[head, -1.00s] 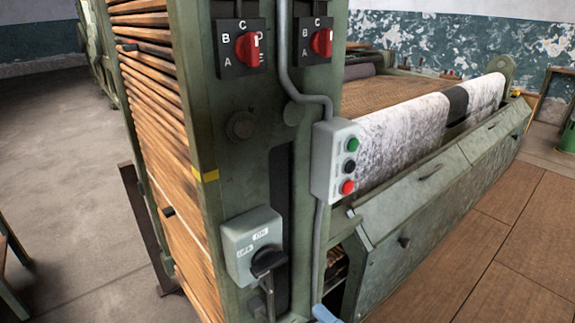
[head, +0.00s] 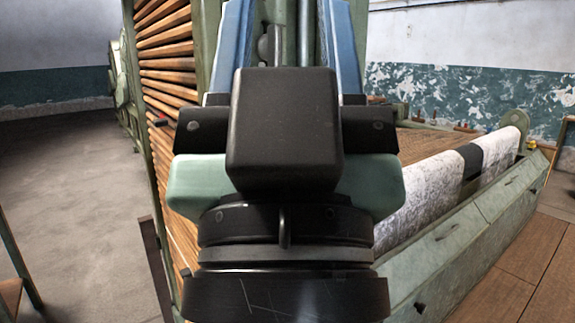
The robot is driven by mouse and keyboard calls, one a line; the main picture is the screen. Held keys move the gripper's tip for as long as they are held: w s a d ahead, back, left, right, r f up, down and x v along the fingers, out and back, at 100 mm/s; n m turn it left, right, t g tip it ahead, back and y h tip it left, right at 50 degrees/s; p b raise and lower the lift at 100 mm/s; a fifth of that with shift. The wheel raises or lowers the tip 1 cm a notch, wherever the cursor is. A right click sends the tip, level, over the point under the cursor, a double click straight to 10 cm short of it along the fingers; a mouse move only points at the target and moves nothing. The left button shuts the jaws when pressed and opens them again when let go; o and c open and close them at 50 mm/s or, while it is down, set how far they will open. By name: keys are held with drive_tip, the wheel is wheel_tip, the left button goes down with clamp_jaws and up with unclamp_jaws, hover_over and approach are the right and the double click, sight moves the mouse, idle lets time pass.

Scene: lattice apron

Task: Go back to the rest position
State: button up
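My gripper (head: 287,25) fills the middle of the head view, pointing up and away. Its two blue fingers stand wide apart on either side of the black block, and their tips reach the top edge of the picture. Nothing shows held between them; part of the green machine shows through the gap. My wrist covers most of the machine's front post, so its red knobs, button box and lever switch are hidden.
The green machine has wooden slats (head: 166,58) on its left side. Bare concrete floor (head: 75,175) lies open at left, and wooden boards (head: 535,255) at right.

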wheel_tip(320, 180, up, 18)
drive_tip(key=p, duration=1.6)
drive_tip(key=shift+w+r, duration=0.1)
